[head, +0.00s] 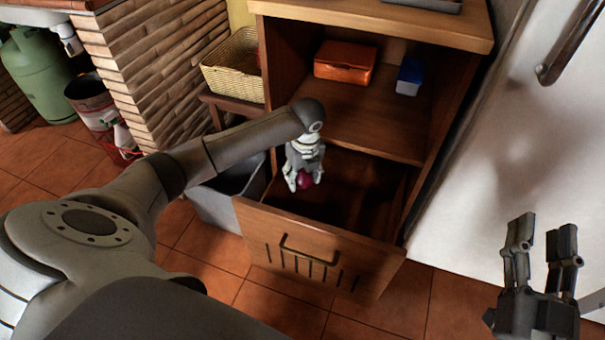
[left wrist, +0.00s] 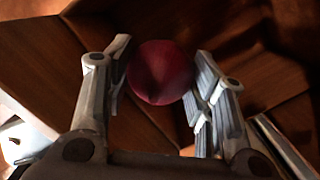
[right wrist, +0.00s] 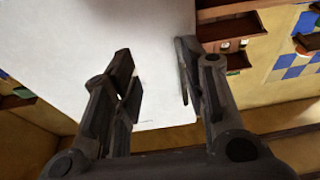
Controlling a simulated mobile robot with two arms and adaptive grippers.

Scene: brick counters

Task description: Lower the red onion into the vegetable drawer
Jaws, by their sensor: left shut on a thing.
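The red onion (head: 305,181) is between the fingers of my left gripper (head: 304,180), over the open vegetable drawer (head: 320,245). In the left wrist view the onion (left wrist: 161,72) is round and dark red, with a finger on each side. My left gripper (left wrist: 160,80) is shut on it. The drawer is wooden, pulled out, with a handle and slots on its front. I cannot tell whether the onion touches the drawer floor. My right gripper (head: 540,240) is open and empty at the right, and it also shows in the right wrist view (right wrist: 158,75).
Above the drawer a shelf holds an orange box (head: 345,62) and a blue box (head: 409,77). A grey bin (head: 222,203) stands left of the drawer, below a wicker basket (head: 234,66). A white surface (head: 510,150) with a handle stands at the right.

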